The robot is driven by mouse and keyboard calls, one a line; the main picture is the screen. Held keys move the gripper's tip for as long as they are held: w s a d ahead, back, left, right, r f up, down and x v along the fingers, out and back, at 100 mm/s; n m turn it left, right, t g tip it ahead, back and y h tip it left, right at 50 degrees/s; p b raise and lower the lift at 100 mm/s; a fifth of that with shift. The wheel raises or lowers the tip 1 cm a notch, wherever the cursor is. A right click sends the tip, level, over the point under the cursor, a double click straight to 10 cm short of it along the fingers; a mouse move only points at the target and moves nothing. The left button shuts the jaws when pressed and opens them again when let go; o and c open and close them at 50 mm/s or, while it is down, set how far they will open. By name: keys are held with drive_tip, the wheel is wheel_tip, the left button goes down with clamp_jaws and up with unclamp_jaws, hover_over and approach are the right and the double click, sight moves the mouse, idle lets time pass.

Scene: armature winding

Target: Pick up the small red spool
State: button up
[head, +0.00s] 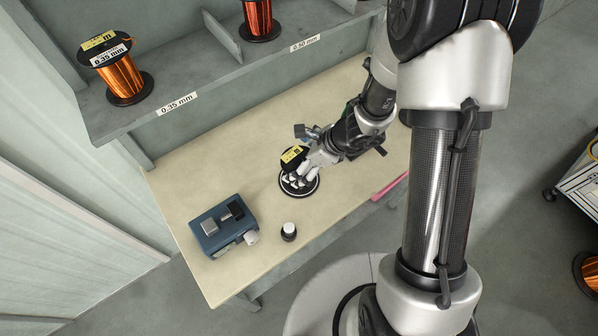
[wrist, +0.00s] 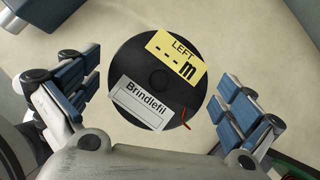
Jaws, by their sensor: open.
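A spool seen from above (wrist: 150,55) stands on the table in the wrist view. Its round black flange carries a yellow label reading "LEFT --- m" and a white one reading "Brindlefil". A short red wire end sticks out at its lower right. In the head view its black top and yellow label (head: 293,155) show beside my gripper (head: 305,172), and its lower flange rests on the table. My gripper (wrist: 160,85) is open, one finger on each side of the spool, with gaps visible. The winding is mostly hidden by flange and fingers.
A blue-grey device (head: 222,224) and a small white-topped black object (head: 289,231) stand nearer the table's front. A pink strip (head: 390,187) lies at the right edge. Copper spools (head: 122,76) stand on the shelf (head: 190,75) behind. The table (head: 190,165) is bare left of the spool.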

drive_tip(key=shift+a+f, duration=0.15)
drive_tip(key=shift+f, duration=0.15)
drive_tip(key=shift+c, duration=0.2)
drive_tip(key=shift+r, duration=0.1)
drive_tip(key=c, duration=1.7)
